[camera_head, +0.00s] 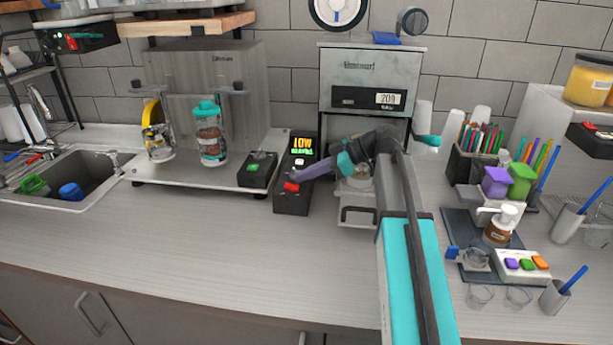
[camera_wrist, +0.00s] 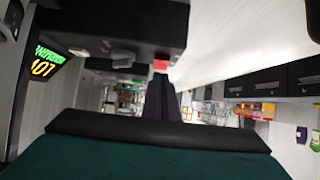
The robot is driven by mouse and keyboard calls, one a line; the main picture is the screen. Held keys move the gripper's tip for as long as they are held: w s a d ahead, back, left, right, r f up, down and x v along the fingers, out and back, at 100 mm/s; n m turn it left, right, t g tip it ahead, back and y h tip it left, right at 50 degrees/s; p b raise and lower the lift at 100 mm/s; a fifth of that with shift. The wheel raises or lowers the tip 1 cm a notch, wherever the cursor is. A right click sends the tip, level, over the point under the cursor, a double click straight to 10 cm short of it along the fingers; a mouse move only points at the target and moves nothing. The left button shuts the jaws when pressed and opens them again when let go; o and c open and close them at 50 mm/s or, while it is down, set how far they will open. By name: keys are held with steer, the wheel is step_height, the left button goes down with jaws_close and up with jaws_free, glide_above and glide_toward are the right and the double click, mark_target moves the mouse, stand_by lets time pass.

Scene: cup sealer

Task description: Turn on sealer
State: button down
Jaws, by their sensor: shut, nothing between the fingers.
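The sealer (camera_head: 368,75) is a grey machine against the back wall, with a "200" display on its front. A black control box (camera_head: 284,205) stands to its left, with a lit green and orange display (camera_head: 302,146) and a red switch (camera_head: 291,187) near its front. In the wrist view, the display (camera_wrist: 46,61) is at the left and the red switch (camera_wrist: 161,66) is just past my fingertips. My gripper (camera_head: 294,177) is shut and empty, its purple fingers reaching left to the red switch. I cannot tell whether they touch it. My arm hides part of the sealer's lower section.
A small black box with a green button (camera_head: 258,168) stands left of the control box, beside a shaker cup (camera_head: 210,135). The sealer's tray handle (camera_head: 358,214) sticks out below my arm. Cups, pens and bottles crowd the right. The front counter (camera_head: 200,245) is clear.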

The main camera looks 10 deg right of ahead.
steer(key=shift+a+r, duration=0.1)
steer(key=shift+r, duration=0.75)
step_height(320, 180, up, 2)
steer(key=shift+w+a+r+p, duration=0.1)
steer(key=shift+r+p, duration=0.05)
steer(key=shift+p, duration=0.45)
steer(key=d+f+b+v, duration=0.1)
steer(key=f+b+v, duration=0.1)
steer(key=v, duration=0.8)
steer(key=shift+b, duration=0.4)
steer(key=shift+s, duration=0.3)
